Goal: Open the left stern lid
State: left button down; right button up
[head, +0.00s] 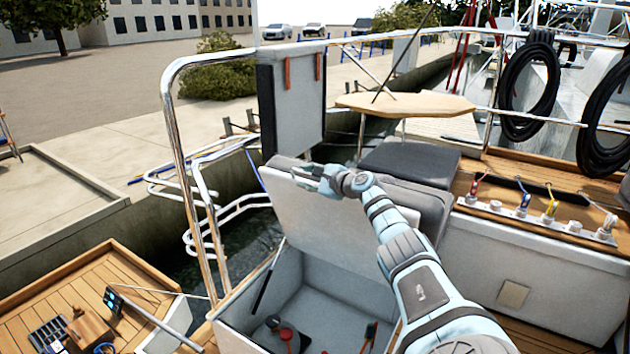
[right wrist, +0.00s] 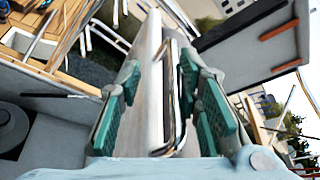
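The stern lid (head: 325,222) is a pale panel, tilted up over an open grey locker (head: 305,300). My right gripper (head: 318,174) is at the lid's upper left edge in the head view. In the right wrist view, the teal-padded fingers of that gripper (right wrist: 160,115) stand apart on either side of the lid's edge (right wrist: 147,75) and a metal handle loop (right wrist: 176,95). They look open, with gaps beside the handle; contact is hard to judge. My left gripper is not in view.
An upright panel with orange straps (head: 292,95) stands behind the lid. A steel rail (head: 178,140) rises at left. Grey cushions (head: 410,165), a small wooden table (head: 405,104) and a rope-lined bench (head: 540,205) lie to the right. Red-handled items (head: 287,334) sit in the locker.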

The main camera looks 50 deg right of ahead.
jog(key=v, duration=0.6)
jog(key=shift+a, duration=0.25)
jog(key=shift+d, duration=0.1)
